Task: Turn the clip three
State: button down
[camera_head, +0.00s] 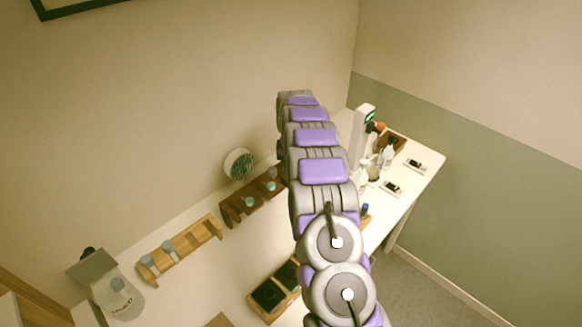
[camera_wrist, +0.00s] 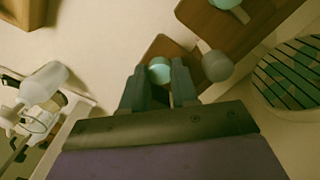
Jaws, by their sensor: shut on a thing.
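In the wrist view my gripper (camera_wrist: 158,88) has its two dark fingers on either side of a teal-topped piece (camera_wrist: 159,69), and it is shut on it. The piece looks like a bottle cap; its lower part is hidden by the fingers. It sits at the end of a dark brown rack (camera_wrist: 160,46). A grey rounded cap (camera_wrist: 217,66) is close to the right finger. I cannot make out a clip for certain. In the head view my own arm hides my gripper.
The head view shows a dark brown rack (camera_head: 232,213) with teal-topped bottles, a light wooden rack (camera_head: 190,253) with grey-topped bottles, and a round fan (camera_head: 239,163) by the wall. Several bottles (camera_head: 387,157) stand at the right. A wooden tray (camera_head: 262,312) is at the front.

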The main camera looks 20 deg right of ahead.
jog(key=shift+w+r, duration=0.15)
jog(key=shift+w, duration=0.05)
jog(key=c, duration=1.2)
grip_release()
jog(key=o, duration=0.3)
jog(key=shift+s+d, duration=0.1)
jog(key=shift+o, duration=0.2)
notch_tip(320, 180, up, 17)
jog(key=shift+p, duration=0.4)
